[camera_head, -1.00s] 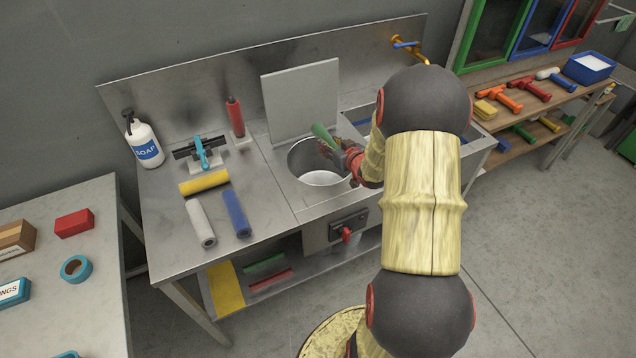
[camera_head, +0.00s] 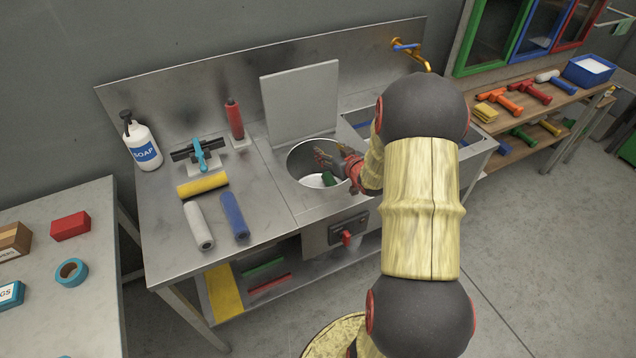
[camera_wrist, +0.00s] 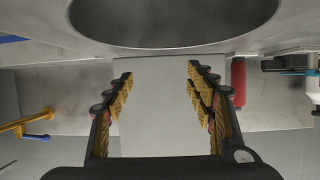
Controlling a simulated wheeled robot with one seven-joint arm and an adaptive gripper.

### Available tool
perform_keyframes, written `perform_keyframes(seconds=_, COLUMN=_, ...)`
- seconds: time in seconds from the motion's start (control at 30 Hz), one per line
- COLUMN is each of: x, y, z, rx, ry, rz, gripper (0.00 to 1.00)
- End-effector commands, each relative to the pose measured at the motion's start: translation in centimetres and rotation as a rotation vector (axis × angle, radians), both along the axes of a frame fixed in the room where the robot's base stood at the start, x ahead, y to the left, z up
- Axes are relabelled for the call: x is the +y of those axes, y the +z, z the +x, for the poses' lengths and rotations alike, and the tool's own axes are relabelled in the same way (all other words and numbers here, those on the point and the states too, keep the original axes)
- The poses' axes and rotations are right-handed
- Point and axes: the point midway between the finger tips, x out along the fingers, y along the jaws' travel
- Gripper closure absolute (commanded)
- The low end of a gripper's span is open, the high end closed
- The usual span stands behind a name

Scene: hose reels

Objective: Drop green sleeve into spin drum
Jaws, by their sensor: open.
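The green sleeve (camera_head: 329,179) is inside the round spin drum (camera_head: 305,160), below my gripper (camera_head: 326,156); only part of it shows. My gripper is over the drum's opening, with its fingers apart and nothing between them. In the wrist view my gripper (camera_wrist: 160,80) also shows spread and empty, and the drum's dark rim (camera_wrist: 172,46) crosses the top. The sleeve is not visible in the wrist view. The drum's square lid (camera_head: 300,100) stands upright behind the opening.
Yellow (camera_head: 203,184), white (camera_head: 199,226) and blue (camera_head: 234,215) sleeves lie on the counter left of the drum. A red sleeve (camera_head: 234,119) stands upright near a soap bottle (camera_head: 141,142). A brass tap (camera_head: 415,55) is at the back right.

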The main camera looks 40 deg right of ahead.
Motion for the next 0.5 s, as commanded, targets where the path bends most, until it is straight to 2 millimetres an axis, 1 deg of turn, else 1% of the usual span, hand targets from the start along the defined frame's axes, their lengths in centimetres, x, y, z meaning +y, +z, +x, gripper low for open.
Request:
perform_keyframes(seconds=0.17, x=0.0, y=0.0, z=0.0, rx=0.001, ry=0.000, rz=0.000, gripper=0.45)
perform_keyframes(seconds=0.27, x=0.1, y=0.2, z=-0.4, rx=0.000, ry=-0.001, rz=0.000, gripper=0.45)
perform_keyframes(seconds=0.37, x=0.3, y=0.6, z=-1.4, rx=0.000, ry=-0.001, rz=0.000, gripper=0.45)
perform_keyframes(seconds=0.47, x=0.7, y=1.4, z=-3.0, rx=-0.002, ry=-0.002, rz=-0.001, gripper=0.45)
perform_keyframes(seconds=0.5, x=0.9, y=1.7, z=-3.7, rx=-0.001, ry=-0.002, rz=-0.001, gripper=0.45)
